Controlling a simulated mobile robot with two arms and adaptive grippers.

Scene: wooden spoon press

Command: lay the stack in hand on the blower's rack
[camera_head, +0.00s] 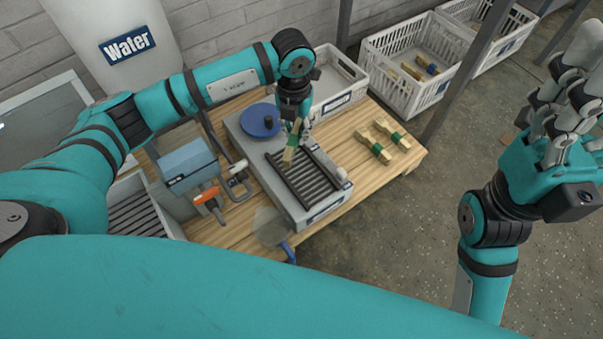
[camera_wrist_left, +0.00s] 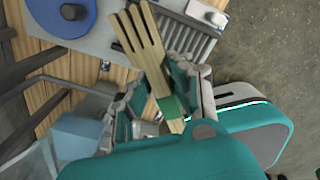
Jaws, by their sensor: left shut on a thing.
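My left gripper (camera_head: 293,127) is shut on a stack of pale wooden forks (camera_head: 289,156) with a green band. In the left wrist view the stack (camera_wrist_left: 146,46) points away from the gripper (camera_wrist_left: 165,105), its tines at the far end and the band close to the fingers. The blower is a grey box (camera_head: 247,148) with a dark slatted rack (camera_head: 312,178) on top. The stack is over the rack's left part; whether it touches the slats I cannot tell. The rack also shows in the wrist view (camera_wrist_left: 190,35). My right gripper (camera_head: 565,95) is raised, open and empty at the right.
Two banded wooden stacks (camera_head: 370,147) (camera_head: 393,135) lie on the wooden table (camera_head: 345,205) right of the blower. A blue disc (camera_head: 259,119) is at the blower's back left. A blue-grey device (camera_head: 188,165) with an orange part is at left. White crates (camera_head: 403,62) stand behind.

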